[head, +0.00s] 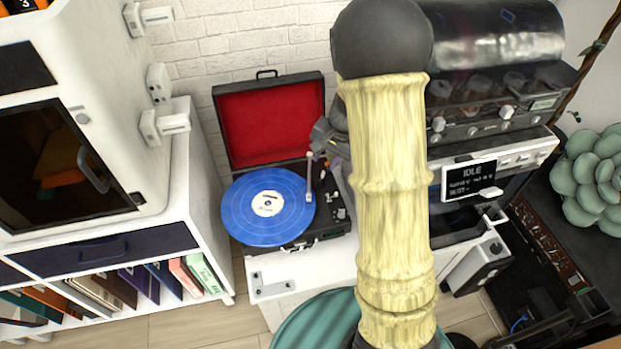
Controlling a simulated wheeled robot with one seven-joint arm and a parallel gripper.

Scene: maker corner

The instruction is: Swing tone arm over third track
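A record player (331,226) stands open on a white cabinet, its red-lined lid (268,120) upright at the back. A blue record (241,212) with a pale label lies on its platter. The thin light tone arm (309,174) runs along the right edge of the record, its near end at the record's outer rim. I cannot tell whether it touches the record. My gripper (322,140) is just right of the tone arm's far end, in front of the lid's right edge. My arm hides part of it, and its finger opening is not clear. Individual tracks cannot be made out.
A white shelf unit (215,235) with books stands close on the left. A machine with a small screen (469,180) is on the right, partly behind my arm. A teal round seat (312,322) is in front. White brick wall (240,40) is behind.

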